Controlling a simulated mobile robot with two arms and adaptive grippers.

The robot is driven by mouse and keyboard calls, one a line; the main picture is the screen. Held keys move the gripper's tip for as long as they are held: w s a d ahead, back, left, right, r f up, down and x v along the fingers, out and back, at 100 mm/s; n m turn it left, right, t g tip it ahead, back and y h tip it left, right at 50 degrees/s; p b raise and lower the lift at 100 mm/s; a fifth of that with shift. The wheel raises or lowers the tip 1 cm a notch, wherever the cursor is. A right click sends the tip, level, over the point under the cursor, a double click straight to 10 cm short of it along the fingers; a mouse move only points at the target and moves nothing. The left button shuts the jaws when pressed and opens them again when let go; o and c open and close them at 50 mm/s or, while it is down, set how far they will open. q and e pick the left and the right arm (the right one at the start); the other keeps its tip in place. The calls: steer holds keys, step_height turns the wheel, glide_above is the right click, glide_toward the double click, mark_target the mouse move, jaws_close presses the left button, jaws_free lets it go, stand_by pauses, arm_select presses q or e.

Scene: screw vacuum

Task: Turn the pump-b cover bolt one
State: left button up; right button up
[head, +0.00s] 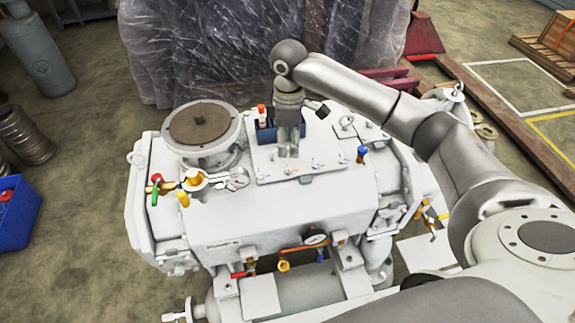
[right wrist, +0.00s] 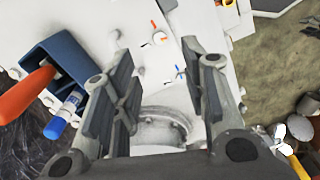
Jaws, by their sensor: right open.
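My right gripper (head: 288,152) hangs fingers-down over the flat cover plate (head: 308,174) on top of the white pump machine (head: 260,217). In the right wrist view its two fingers stand apart with nothing between them (right wrist: 158,62). Small bolts sit around the plate's edge; one (head: 318,161) shows right of the fingers. In the right wrist view, a bolt with an orange mark (right wrist: 154,26) and one with a blue mark (right wrist: 180,73) show beyond or between the fingers. I cannot tell which is bolt one, or whether the fingertips touch the plate. My left gripper is not in view.
A blue holder (head: 264,137) with an orange-handled tool (head: 262,112) stands close left of the gripper; it also shows in the right wrist view (right wrist: 82,58). A round flange (head: 203,128) rises further left. A blue-topped valve (head: 361,152) stands to the right.

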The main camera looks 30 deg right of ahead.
mark_target(288, 170)
step_height(288, 170, down, 8)
steer(key=shift+f+p, duration=0.2)
steer(key=shift+p, duration=0.45)
steer(key=shift+f, duration=0.4)
steer(key=shift+c, duration=0.2)
